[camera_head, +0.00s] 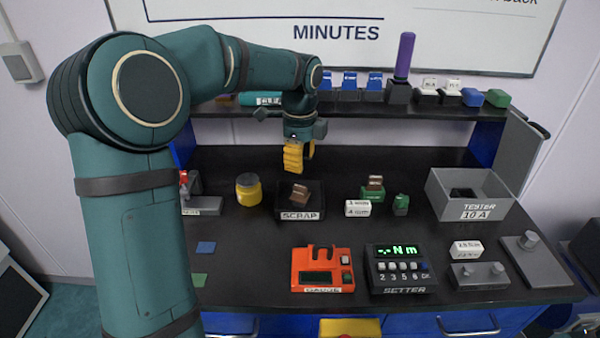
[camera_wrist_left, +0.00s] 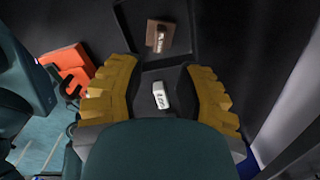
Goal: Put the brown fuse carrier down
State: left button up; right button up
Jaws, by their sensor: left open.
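A brown fuse carrier (camera_head: 299,193) lies in the black scrap tray (camera_head: 286,213), turned at an angle. My left gripper (camera_head: 298,158) has yellow fingers and is above the back of the tray, apart from the carrier. In the left wrist view the gripper's fingers (camera_wrist_left: 160,88) are spread wide with nothing held between them. Another brown piece (camera_head: 375,182) sits on a green block (camera_head: 373,194) to the right of the tray. My right gripper is not in view.
An orange gauge (camera_head: 322,270) and a black setter (camera_head: 401,268) are in front. A grey tester bin (camera_head: 470,193) is at right. A shelf (camera_head: 350,108) runs behind.

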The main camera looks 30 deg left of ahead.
pick_arm(q)
jog(key=shift+r, duration=1.4)
